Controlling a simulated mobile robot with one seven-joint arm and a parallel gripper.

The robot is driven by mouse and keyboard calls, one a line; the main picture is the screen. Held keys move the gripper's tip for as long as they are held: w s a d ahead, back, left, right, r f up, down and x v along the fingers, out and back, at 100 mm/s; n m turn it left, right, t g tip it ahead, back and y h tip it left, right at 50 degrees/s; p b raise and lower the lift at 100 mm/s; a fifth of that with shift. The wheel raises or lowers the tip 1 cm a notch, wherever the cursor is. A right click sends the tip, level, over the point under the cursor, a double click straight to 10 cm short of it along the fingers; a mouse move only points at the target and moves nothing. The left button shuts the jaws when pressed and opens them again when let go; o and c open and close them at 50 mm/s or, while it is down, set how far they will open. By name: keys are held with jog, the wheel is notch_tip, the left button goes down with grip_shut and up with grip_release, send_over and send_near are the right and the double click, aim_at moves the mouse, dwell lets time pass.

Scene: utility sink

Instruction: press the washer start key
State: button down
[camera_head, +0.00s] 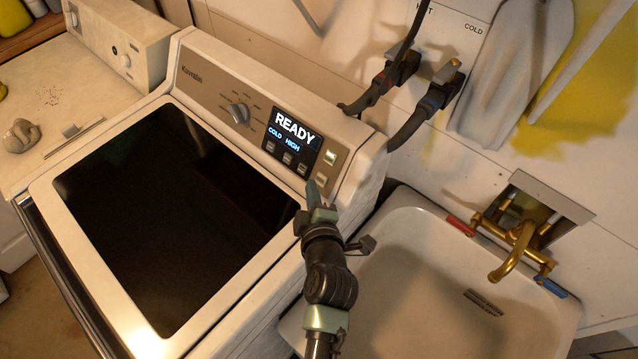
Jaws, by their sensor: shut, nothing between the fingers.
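The washer (258,257) has a dark glass lid and a tilted control panel along its back. The panel display (292,132) reads READY, COLD, HIGH. A lit pale green key (330,157) sits right of the display, and I take it as the start key. A second, greyish key (323,178) lies just below it. My gripper (315,189) is shut and empty. Its tips are at the panel's lower right, below both keys in the picture. Whether the tips touch the panel I cannot tell.
A white sink (400,300) with a brass faucet (515,252) is on the right. Hoses (415,125) run from wall valves behind the washer. A round dial (238,113) is left of the display. A second machine (110,45) stands at left.

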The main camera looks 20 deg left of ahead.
aim_at(321, 180)
jog(key=shift+w+d+f, duration=0.2)
jog(key=shift+w+f, duration=0.1)
jog(key=shift+w, duration=0.2)
jog(key=shift+w+d+f, duration=0.2)
jog(key=shift+w+f, duration=0.1)
jog(key=shift+w, duration=0.15)
jog(key=shift+f, duration=0.1)
